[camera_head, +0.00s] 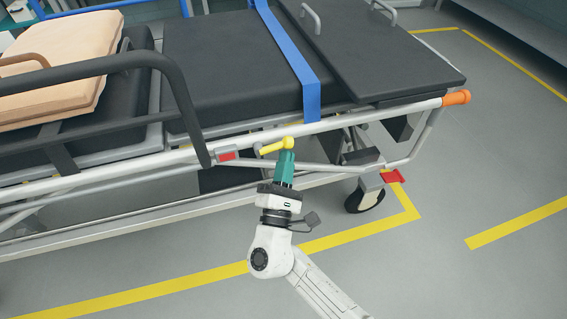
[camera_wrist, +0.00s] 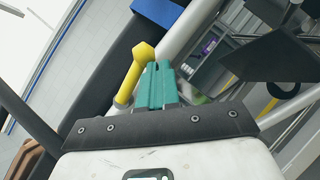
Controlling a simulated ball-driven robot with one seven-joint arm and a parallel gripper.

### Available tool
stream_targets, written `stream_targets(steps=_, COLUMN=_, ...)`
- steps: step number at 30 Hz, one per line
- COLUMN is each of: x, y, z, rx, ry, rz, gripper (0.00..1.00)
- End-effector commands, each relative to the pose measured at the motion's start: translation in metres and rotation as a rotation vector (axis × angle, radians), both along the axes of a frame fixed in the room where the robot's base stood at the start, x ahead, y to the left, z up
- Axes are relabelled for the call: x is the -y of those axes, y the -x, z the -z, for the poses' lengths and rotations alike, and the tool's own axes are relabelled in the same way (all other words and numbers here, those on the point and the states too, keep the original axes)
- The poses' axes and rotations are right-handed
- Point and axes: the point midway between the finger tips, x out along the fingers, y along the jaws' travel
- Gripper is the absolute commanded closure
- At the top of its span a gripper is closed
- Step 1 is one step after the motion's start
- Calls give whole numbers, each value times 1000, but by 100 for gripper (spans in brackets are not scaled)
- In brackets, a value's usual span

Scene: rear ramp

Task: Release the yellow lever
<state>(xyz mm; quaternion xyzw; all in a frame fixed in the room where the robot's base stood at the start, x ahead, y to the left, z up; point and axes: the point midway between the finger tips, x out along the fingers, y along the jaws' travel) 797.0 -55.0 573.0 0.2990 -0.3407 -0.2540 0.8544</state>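The yellow lever (camera_head: 275,147) sits on the side rail of the stretcher, pointing right with its knobbed end at the right. In the wrist view the lever (camera_wrist: 133,76) stands just left of my fingers, its knob near the fingertips. My gripper (camera_head: 286,158) has green fingers and reaches up from below to the knobbed end. In the wrist view my gripper (camera_wrist: 158,68) shows both fingers side by side, close together, with nothing seen between them. The lever appears beside the fingers, not between them. I cannot tell whether they touch it.
The stretcher (camera_head: 225,60) has a black mattress, a blue strap (camera_head: 290,55) and a beige pillow (camera_head: 70,62). A black side rail (camera_head: 178,85) rises left of the lever. A red-marked latch (camera_head: 228,156) is close by. A wheel (camera_head: 365,197) stands below right. The grey floor in front is clear.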

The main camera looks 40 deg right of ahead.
Motion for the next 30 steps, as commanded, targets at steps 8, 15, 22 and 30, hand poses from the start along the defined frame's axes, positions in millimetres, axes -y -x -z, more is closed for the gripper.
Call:
stream_targets(steps=8, x=-9, y=-5, z=39, rx=-5, ry=3, rz=-5, gripper=100)
stream_targets(steps=15, x=-35, y=30, z=59, rx=-9, ry=6, rz=-11, gripper=100)
stream_targets(steps=22, x=-53, y=55, z=80, rx=-8, ry=6, rz=-12, gripper=100)
stream_targets(steps=30, x=-59, y=65, z=87, rx=-5, ry=6, rz=-9, gripper=100)
